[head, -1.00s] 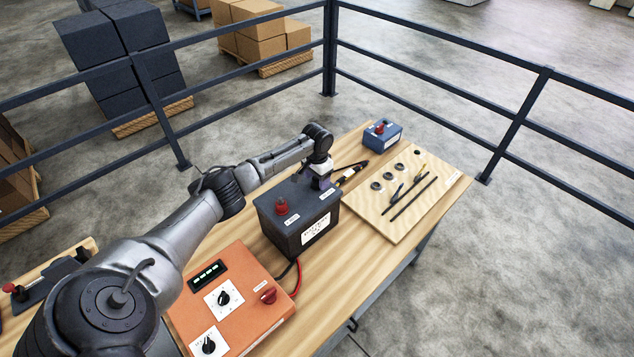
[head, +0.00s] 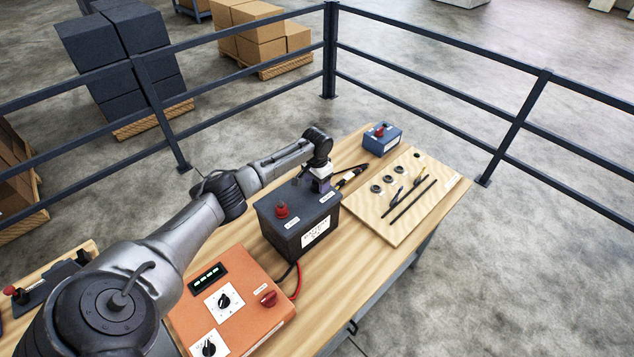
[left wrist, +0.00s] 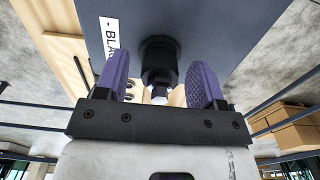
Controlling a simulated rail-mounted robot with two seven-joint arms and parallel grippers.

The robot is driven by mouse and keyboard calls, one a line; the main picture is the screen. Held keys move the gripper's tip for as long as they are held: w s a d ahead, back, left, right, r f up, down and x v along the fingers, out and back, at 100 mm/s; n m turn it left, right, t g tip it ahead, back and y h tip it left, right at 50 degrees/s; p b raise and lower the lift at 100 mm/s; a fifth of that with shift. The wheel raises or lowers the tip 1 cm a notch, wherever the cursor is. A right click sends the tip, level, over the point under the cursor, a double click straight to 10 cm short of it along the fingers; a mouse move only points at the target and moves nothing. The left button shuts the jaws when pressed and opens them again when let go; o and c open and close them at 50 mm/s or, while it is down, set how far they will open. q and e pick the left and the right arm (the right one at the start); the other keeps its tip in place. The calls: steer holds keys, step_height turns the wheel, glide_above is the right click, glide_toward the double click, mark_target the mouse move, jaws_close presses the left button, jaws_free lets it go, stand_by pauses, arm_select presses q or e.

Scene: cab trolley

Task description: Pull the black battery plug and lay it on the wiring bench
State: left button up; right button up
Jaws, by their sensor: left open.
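The dark battery (head: 290,238) stands on the wooden wiring bench (head: 342,285). A red plug (head: 281,210) sits on its near left top. The black battery plug (left wrist: 159,62) shows in the left wrist view, upright on the battery top beside a white label reading "BLA". In the head view my left gripper hides it. My left gripper (head: 321,187) points down over the far right corner of the battery top. In the left wrist view its purple fingers (left wrist: 158,88) are open, one on each side of the plug, with visible gaps. My right gripper is out of view.
An orange control box (head: 245,318) with knobs stands nearer on the bench. A pale board (head: 385,225) with rings and tools lies right of the battery. A blue box (head: 382,138) with a red knob stands at the far end. Bare wood lies right of the orange box.

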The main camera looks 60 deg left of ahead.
arm_select(q)
steer(key=shift+p, duration=0.35)
stand_by(0.7)
stand_by(0.3)
jaws_close()
stand_by(0.4)
steer(key=shift+r, duration=0.15)
steer(key=shift+r+p, duration=2.9)
steer(key=shift+p, duration=0.5)
steer(key=shift+f, duration=0.1)
